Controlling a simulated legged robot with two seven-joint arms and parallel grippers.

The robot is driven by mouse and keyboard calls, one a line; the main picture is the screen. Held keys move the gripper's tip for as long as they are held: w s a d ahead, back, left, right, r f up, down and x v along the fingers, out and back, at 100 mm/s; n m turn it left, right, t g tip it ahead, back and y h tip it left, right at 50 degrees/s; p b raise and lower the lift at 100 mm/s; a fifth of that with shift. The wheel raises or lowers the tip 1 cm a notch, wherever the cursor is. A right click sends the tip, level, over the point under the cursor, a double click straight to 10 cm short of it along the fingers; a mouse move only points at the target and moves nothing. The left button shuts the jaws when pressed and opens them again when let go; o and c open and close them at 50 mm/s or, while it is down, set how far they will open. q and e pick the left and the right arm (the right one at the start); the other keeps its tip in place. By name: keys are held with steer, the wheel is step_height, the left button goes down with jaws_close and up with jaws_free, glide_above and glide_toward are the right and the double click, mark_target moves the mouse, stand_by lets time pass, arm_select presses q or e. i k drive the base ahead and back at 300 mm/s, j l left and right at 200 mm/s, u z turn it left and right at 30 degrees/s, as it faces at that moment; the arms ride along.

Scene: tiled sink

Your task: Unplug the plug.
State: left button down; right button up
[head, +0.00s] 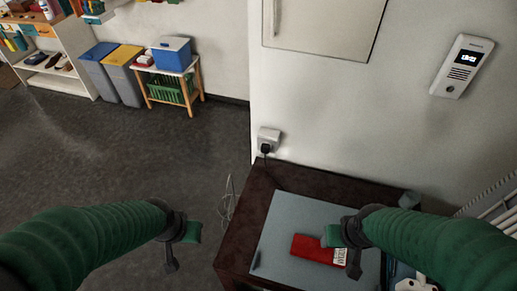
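A black plug (265,148) sits in a white wall socket (269,136) above the back left corner of the dark table. A pale cord lies in loops on the floor to the left of the table; I cannot tell whether it joins the plug. My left gripper (182,248) is open and empty over the floor, left of the table and well apart from the plug. My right gripper (342,251) is open above the table, in front of a red box (312,248), which it partly hides. I cannot tell whether it touches the box.
The dark table (256,203) carries a grey mat (286,211). Bins (123,82) and a wooden stool (174,88) with a blue cooler stand at the back left. An intercom (462,66) hangs on the wall. The floor at left is mostly clear.

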mark_target(265, 148)
steer(key=k+j, duration=0.15)
steer(key=j, duration=0.25)
steer(key=k+j, duration=0.1)
steer(key=j, duration=0.35)
steer(key=k+j, duration=0.15)
steer(key=j, duration=0.25)
steer(key=i+j, duration=0.15)
steer(key=j, duration=0.2)
steer(key=i+j, duration=0.15)
steer(key=j, duration=0.25)
steer(key=i+j, duration=0.2)
steer(key=j, duration=0.15)
steer(key=i+l+u, duration=0.1)
steer(key=i, duration=0.45)
